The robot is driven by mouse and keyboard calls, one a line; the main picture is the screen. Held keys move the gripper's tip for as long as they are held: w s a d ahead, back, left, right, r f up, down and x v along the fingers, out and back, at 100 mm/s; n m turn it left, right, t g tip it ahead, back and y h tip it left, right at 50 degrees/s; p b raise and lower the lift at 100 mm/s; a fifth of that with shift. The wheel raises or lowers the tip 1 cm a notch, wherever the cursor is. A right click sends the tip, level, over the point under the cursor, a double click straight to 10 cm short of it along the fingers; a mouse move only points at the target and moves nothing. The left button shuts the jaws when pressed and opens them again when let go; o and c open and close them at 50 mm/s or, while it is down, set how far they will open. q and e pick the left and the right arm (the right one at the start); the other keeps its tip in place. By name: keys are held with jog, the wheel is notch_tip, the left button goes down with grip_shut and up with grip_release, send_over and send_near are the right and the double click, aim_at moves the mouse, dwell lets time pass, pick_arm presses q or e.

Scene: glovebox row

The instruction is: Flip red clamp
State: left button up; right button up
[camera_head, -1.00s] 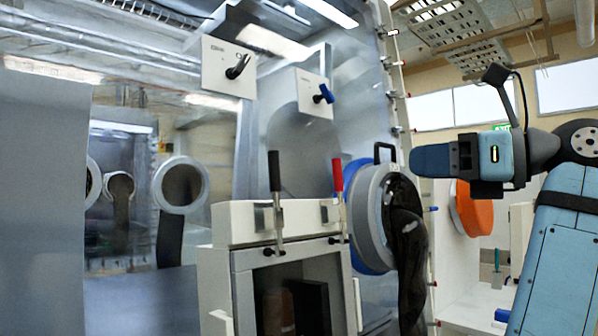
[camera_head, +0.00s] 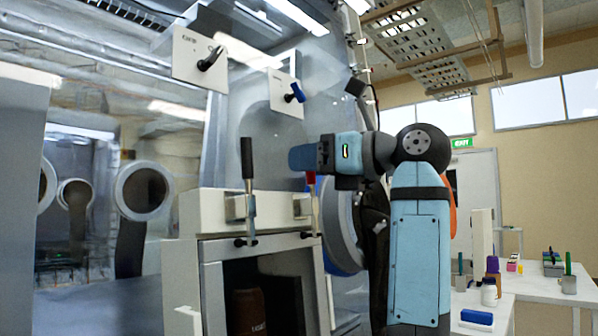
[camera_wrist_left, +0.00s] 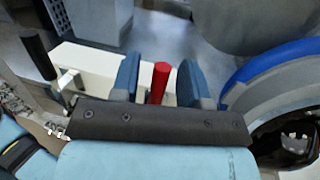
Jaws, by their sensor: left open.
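The red clamp (camera_head: 311,180) stands upright at the right end of the white box front. In the head view my left gripper hides the top of its handle. My left gripper (camera_head: 303,157) is level, with its fingers pointing left at the handle's top. In the left wrist view the red handle (camera_wrist_left: 158,82) stands between the two blue fingers (camera_wrist_left: 165,78) of my open gripper. Gaps show on both sides, so it is not gripped. My right gripper is not in view.
A black-handled clamp (camera_head: 248,180) stands upright left of the red one, and it also shows in the left wrist view (camera_wrist_left: 38,55). A blue-rimmed round port (camera_head: 342,225) with a dark glove is just right. A white table (camera_head: 535,285) with small items stands farther right.

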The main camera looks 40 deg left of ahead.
pick_arm(q)
jog(key=shift+s+a, duration=0.15)
jog(key=shift+a, duration=0.85)
grip_shut()
